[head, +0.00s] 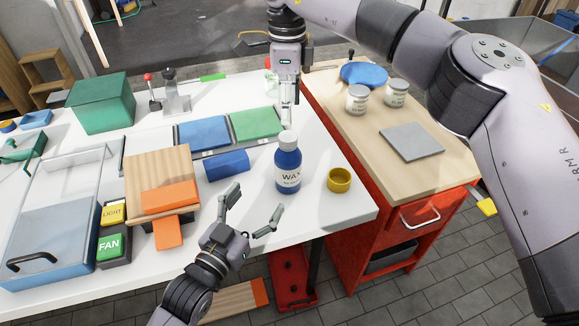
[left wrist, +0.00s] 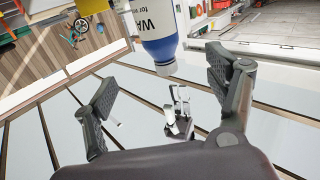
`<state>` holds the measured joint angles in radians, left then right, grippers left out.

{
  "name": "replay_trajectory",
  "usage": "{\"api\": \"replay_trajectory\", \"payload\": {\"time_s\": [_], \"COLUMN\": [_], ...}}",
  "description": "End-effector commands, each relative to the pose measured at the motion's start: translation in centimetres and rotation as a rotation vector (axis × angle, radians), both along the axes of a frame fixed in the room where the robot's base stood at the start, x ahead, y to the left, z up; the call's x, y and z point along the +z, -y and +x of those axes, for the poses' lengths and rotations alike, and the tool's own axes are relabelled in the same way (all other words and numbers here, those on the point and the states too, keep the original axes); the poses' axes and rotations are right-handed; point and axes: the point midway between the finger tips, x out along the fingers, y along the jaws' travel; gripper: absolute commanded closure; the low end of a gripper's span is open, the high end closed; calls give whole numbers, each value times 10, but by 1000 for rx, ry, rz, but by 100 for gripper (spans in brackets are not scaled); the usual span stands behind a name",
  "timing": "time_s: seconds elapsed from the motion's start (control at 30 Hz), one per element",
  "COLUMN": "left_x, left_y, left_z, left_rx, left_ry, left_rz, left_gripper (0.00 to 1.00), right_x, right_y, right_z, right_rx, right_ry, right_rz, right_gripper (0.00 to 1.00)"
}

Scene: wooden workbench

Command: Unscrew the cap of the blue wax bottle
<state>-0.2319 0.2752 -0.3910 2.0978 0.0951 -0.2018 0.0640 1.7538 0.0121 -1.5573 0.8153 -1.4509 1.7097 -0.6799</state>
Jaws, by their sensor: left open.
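The blue wax bottle (head: 288,177) stands upright on the white bench top, its white cap (head: 288,140) in place. In the left wrist view the bottle (left wrist: 158,30) appears upside down, with its cap (left wrist: 165,69) between and beyond my fingers. My left gripper (head: 255,202) is open and empty, in front of and below the bottle, apart from it. My right gripper (head: 288,105) points down just behind the cap in the head view. It also shows in the left wrist view (left wrist: 179,98). Its finger gap is too small to judge.
A yellow ring-shaped cup (head: 339,180) stands right of the bottle. A blue block (head: 227,165) lies to its left, with blue and green panels behind. A red cabinet (head: 345,215) adjoins at right.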

Motion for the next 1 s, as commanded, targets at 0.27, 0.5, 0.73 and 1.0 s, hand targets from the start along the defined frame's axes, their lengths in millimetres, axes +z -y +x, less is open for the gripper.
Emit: {"api": "replay_trajectory", "payload": {"time_s": [0.27, 0.5, 0.73, 1.0], "left_x": [2, 1, 1, 1], "left_y": [26, 47, 63, 68], "left_z": [51, 93, 123, 135], "left_rx": [0, 0, 0, 0], "left_ry": [3, 0, 0, 0], "left_rz": [-3, -1, -1, 0], "left_gripper": [21, 21, 21, 21], "right_x": [-1, -1, -1, -1], "right_y": [-1, -1, -1, -1], "right_z": [0, 0, 0, 0], "right_rx": [0, 0, 0, 0], "right_ry": [-1, -1, -1, -1], "right_rz": [3, 4, 4, 4], "right_gripper": [49, 49, 49, 49]}}
